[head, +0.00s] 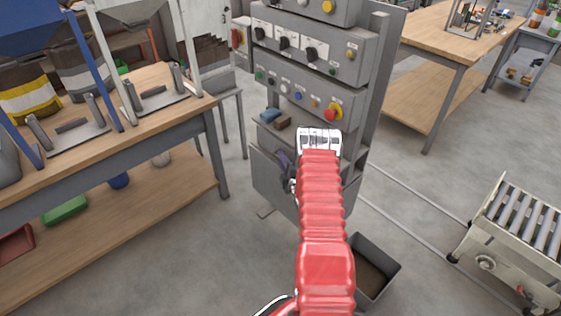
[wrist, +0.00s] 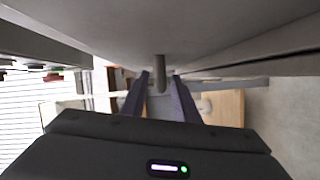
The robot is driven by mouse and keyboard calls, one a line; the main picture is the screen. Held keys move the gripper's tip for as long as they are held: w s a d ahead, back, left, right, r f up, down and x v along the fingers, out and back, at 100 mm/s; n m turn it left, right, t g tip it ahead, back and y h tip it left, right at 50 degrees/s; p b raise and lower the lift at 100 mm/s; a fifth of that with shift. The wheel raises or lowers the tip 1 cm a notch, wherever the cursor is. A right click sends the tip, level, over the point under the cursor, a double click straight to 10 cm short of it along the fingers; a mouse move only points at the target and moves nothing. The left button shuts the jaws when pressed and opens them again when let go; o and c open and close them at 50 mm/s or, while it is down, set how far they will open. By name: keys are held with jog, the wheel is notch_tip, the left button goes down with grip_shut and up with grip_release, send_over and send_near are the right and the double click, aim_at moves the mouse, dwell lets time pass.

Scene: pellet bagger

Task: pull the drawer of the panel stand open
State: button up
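The grey panel stand (head: 310,60) is in the middle of the head view, with rows of knobs and buttons. Its drawer front (head: 264,170) is low on the stand, partly hidden by my arm; I see no clear gap around it. In the wrist view a broad grey face (wrist: 110,25), which looks like the drawer front, fills the top. A grey handle (wrist: 160,70) sticks out from it. My gripper (wrist: 161,78) is open, with one finger on each side of the handle and a gap showing on both sides. In the head view my gripper (head: 286,166) is at the drawer front.
A small ledge above the drawer holds a blue block (head: 270,115) and a brown block (head: 283,123). A dark open bin (head: 383,285) stands on the floor at the right of my arm. A wooden workbench (head: 170,105) is at left, a roller conveyor (head: 515,215) at right.

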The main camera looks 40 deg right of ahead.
jog(key=shift+w, duration=0.1)
grip_shut()
dwell(0.3)
